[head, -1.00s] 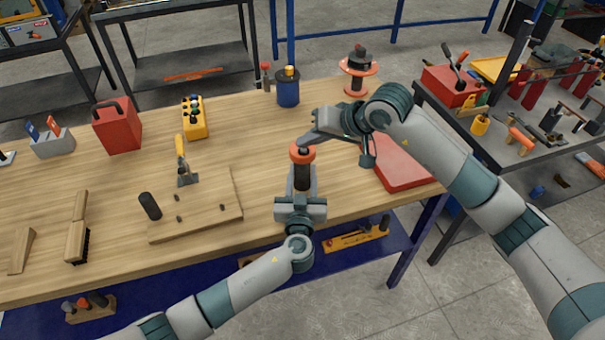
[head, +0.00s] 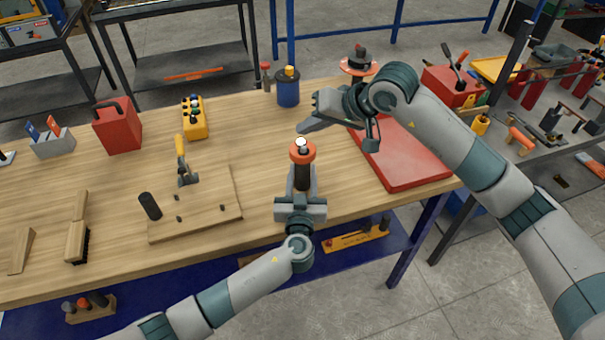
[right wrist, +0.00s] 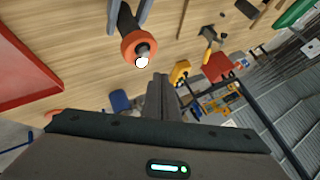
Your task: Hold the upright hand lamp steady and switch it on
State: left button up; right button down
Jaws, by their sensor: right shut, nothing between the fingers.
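The hand lamp (head: 303,172) stands upright on the wooden bench, with a black body, an orange collar and a bright white top. It also shows in the right wrist view (right wrist: 138,45), where its tip glows white. My left gripper (head: 302,188) has its fingers on both sides of the lamp's black body and is shut on it. My right gripper (head: 308,126) is shut and empty, above and behind the lamp top, apart from it. Its closed fingers show in the right wrist view (right wrist: 161,95).
A red flat board (head: 410,160) lies right of the lamp. A wooden board (head: 205,222) with a black cylinder (head: 150,206) is on the left. A blue canister (head: 288,90), a yellow control box (head: 194,118) and a red can (head: 117,128) stand farther back.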

jog(key=shift+r, duration=1.2)
pick_arm(q)
jog(key=o, duration=1.4)
jog(key=shift+c, duration=0.2)
jog(key=shift+s, duration=0.1)
jog(key=s, duration=1.1)
jog(key=shift+s+a, duration=0.25)
jog(key=shift+s, duration=0.15)
